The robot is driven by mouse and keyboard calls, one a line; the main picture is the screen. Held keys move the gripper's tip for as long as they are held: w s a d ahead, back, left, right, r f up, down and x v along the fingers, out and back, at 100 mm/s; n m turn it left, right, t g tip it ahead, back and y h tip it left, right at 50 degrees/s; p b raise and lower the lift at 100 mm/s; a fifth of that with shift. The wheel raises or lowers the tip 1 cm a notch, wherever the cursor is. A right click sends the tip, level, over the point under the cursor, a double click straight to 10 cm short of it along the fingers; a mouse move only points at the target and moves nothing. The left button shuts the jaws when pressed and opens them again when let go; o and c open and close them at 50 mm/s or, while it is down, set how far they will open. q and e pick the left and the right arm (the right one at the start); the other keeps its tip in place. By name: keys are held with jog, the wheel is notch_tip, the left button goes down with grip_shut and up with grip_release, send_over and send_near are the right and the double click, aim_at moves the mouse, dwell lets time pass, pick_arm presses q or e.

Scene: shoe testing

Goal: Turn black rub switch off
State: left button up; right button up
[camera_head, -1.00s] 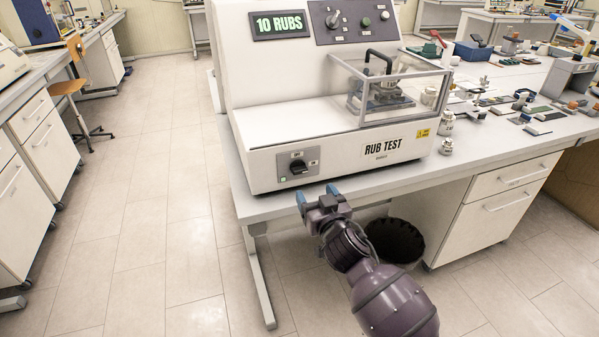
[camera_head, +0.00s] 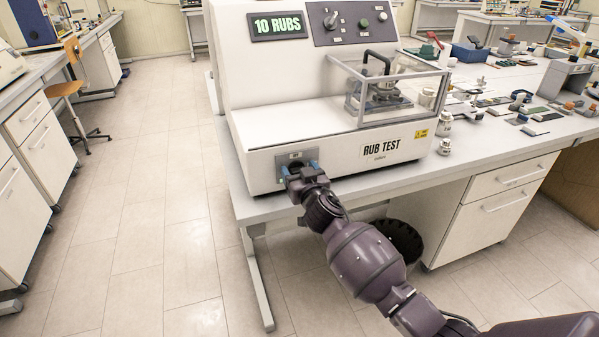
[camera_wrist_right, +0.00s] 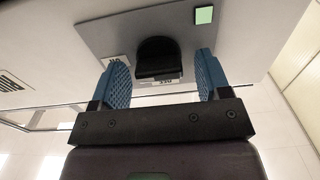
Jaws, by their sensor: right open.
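The black rub switch (camera_wrist_right: 158,58) is a dark rotary knob on a grey plate (camera_wrist_right: 215,40) on the front of the white rub test machine (camera_head: 265,131). In the head view, my right gripper (camera_head: 299,168) is at the plate and largely covers the knob. In the right wrist view, my right gripper (camera_wrist_right: 162,82) is open, with one blue padded finger on each side of the knob and a visible gap to both. A small green square (camera_wrist_right: 204,15) is on the plate. The knob's exact setting is hard to read. My left gripper is not in view.
The machine stands on a white bench; its display (camera_head: 278,25) reads "10 RUBS". A clear-walled box (camera_head: 400,90) sits on its right. Small bottles (camera_head: 445,146) stand beside it. A dark bin (camera_head: 398,243) is under the bench. Open floor lies to the left.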

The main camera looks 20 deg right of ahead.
jog(key=shift+c, duration=0.3)
jog(key=c, duration=0.8)
